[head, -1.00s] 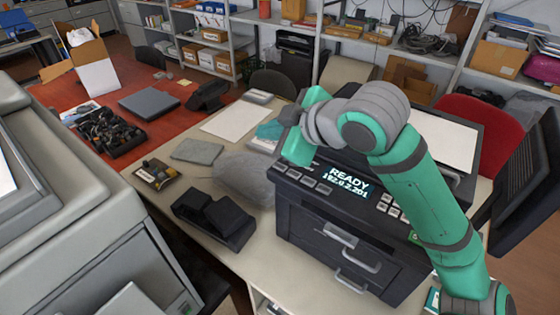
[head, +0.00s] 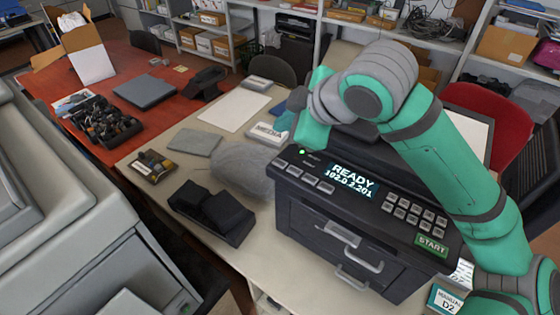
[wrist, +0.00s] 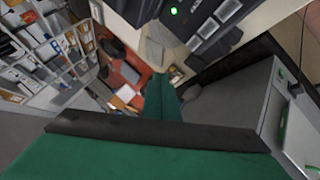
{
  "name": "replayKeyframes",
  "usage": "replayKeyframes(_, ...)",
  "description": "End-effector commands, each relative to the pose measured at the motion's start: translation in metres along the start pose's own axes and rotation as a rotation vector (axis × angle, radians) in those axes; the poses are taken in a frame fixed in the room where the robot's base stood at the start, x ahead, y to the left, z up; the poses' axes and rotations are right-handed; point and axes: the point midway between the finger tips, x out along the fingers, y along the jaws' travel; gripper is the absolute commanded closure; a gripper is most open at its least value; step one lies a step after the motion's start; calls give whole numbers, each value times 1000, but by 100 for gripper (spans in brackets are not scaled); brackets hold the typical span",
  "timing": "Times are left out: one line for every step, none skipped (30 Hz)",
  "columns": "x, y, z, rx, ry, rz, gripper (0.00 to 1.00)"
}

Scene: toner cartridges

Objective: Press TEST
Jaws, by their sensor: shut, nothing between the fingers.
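The black printer (head: 345,225) stands on the table with its control panel facing me. Its lit display (head: 352,180) reads READY above a line of digits. Left of the display is a row of grey buttons (head: 309,178), with a green light (head: 303,152) above them. Right of it are a keypad (head: 412,212) and a green START button (head: 431,244). I cannot read a TEST label anywhere. In the wrist view, my gripper (wrist: 162,82) is shut and empty, with the green light (wrist: 174,11) and several buttons (wrist: 208,28) beyond it. In the head view, its fingertips are not clearly visible.
A black device (head: 212,212) and a grey bundle (head: 242,170) sit left of the printer. A MEDIA box (head: 267,133) lies behind them. A large grey machine (head: 65,215) fills the left side. A red chair (head: 490,120) stands behind the printer at right.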

Motion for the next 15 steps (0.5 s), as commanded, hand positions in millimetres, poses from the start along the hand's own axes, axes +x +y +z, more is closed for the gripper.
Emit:
replayKeyframes(3,-3,3,1,0,-1,100)
replayKeyframes(6,-5,4,1,1,-1,100)
replayKeyframes(9,-7,7,2,1,-1,100)
replayKeyframes(12,-9,9,2,0,-2,100)
replayKeyframes(14,-11,11,3,0,-2,100)
replayKeyframes(18,-13,14,3,0,-1,100)
replayKeyframes(21,-16,16,2,1,-1,100)
replayKeyframes(23,-18,17,2,1,-1,100)
replayKeyframes(27,-20,20,3,0,-2,100)
replayKeyframes(29,-22,22,3,0,-2,100)
replayKeyframes(32,-24,24,3,1,-1,100)
replayKeyframes(35,-26,26,2,1,-1,100)
replayKeyframes(38,-28,28,2,1,-1,100)
replayKeyframes(40,-30,29,2,2,-2,100)
replayKeyframes(43,-32,31,2,3,-2,100)
